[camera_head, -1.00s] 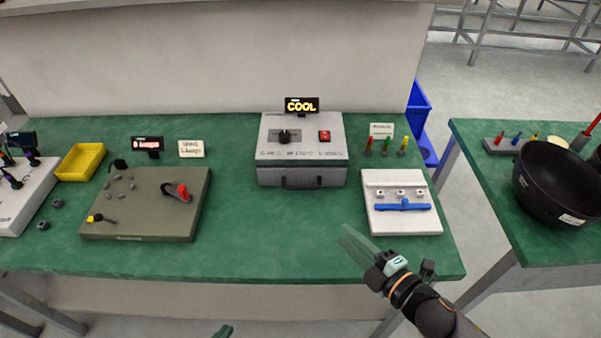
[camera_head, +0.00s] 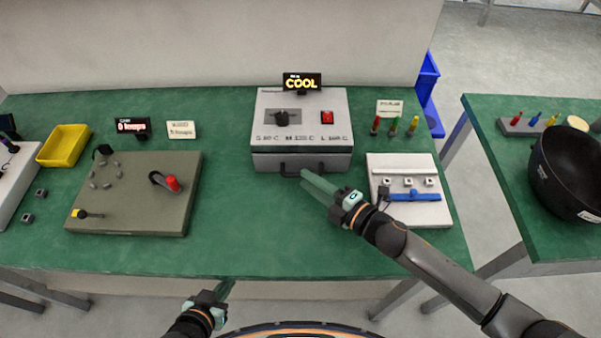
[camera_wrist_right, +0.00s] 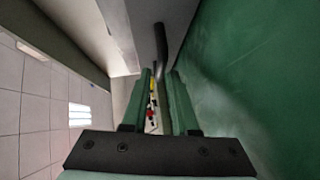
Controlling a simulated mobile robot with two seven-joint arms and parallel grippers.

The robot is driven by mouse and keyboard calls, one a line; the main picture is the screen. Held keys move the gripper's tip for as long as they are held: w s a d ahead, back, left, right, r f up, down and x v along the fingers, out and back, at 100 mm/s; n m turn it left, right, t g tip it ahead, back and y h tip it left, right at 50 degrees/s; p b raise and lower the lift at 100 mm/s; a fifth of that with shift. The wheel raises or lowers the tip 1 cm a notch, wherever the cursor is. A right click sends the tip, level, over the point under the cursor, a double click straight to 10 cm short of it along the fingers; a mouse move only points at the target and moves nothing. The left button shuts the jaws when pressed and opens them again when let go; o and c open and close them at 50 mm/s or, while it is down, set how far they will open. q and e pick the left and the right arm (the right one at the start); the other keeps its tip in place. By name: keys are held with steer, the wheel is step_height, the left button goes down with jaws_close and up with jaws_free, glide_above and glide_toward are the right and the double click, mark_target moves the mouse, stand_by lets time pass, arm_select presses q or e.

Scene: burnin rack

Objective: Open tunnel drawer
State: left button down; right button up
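The tunnel is a grey box (camera_head: 302,132) with a dial, a red switch and a "COOL" display. Its drawer front (camera_head: 265,161) is at the bottom and looks shut. A black handle (camera_head: 290,173) sticks out from it and also shows in the right wrist view (camera_wrist_right: 160,47). My right gripper (camera_head: 308,180) is at the handle's right part. In the right wrist view its fingers (camera_wrist_right: 160,74) are apart, with the dark handle bar in line with the gap; contact cannot be told. My left gripper (camera_head: 228,286) is low at the table's front edge, away from the tunnel.
A white panel with a blue bar (camera_head: 415,196) lies just right of my right gripper, partly under the arm. An olive panel (camera_head: 130,220) and a yellow tray (camera_head: 64,146) stand left. The green table (camera_head: 260,235) before the drawer is clear.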

mark_target(282, 163)
steer(key=shift+x, duration=1.75)
jaws_close()
